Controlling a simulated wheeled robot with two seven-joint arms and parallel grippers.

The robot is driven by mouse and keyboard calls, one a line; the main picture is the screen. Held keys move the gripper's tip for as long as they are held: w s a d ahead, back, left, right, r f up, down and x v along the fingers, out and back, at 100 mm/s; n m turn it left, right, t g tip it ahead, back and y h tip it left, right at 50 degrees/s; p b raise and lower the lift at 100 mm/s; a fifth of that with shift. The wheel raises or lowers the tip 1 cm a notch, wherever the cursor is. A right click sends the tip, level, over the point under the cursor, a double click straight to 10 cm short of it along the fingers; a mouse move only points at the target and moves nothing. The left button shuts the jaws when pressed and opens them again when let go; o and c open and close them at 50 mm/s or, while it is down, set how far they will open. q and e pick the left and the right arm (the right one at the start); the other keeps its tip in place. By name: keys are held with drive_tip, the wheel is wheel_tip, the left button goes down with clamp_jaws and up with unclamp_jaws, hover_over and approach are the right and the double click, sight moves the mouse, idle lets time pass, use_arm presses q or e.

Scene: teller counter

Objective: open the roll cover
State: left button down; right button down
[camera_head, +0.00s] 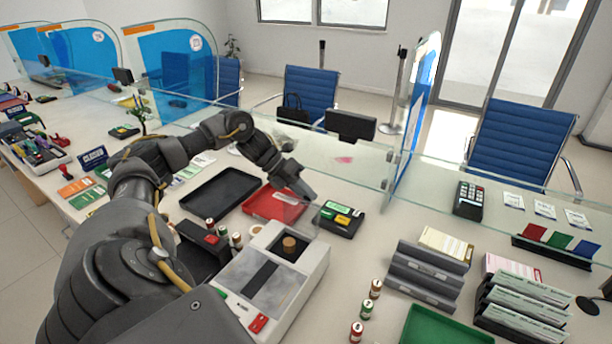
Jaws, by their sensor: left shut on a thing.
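A white-grey counter machine (262,302) stands in front of me, with a dark slot and a dark square recess on top. A brown roll (289,243) stands upright in the recess. The roll cover (292,214) looks like a clear, faint panel, tilted up above the back of the recess. My left gripper (306,196) is at the upper edge of this panel, behind the machine, and is shut on it. The fingertips are small and partly hidden, so the exact grip is hard to see. My right gripper is out of view.
A black tray (222,193) and a red tray (262,204) lie behind the machine. A black box with coloured pieces (339,218) is right of the gripper. Small rolls (366,307), grey holders (424,275) and a green tray (440,329) stand at right. Glass partitions line the counter.

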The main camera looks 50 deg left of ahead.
use_arm(q)
drive_tip(key=c, duration=1.2)
unclamp_jaws()
drive_tip(key=shift+w+a+f, duration=0.15)
drive_tip(key=shift+f, duration=0.05)
drive_tip(key=shift+r, duration=0.15)
drive_tip(key=v, duration=1)
drive_tip(key=shift+s+a+b, duration=0.25)
drive_tip(key=shift+a+b, duration=0.05)
drive_tip(key=shift+b, duration=0.05)
drive_tip(key=shift+r, duration=0.1)
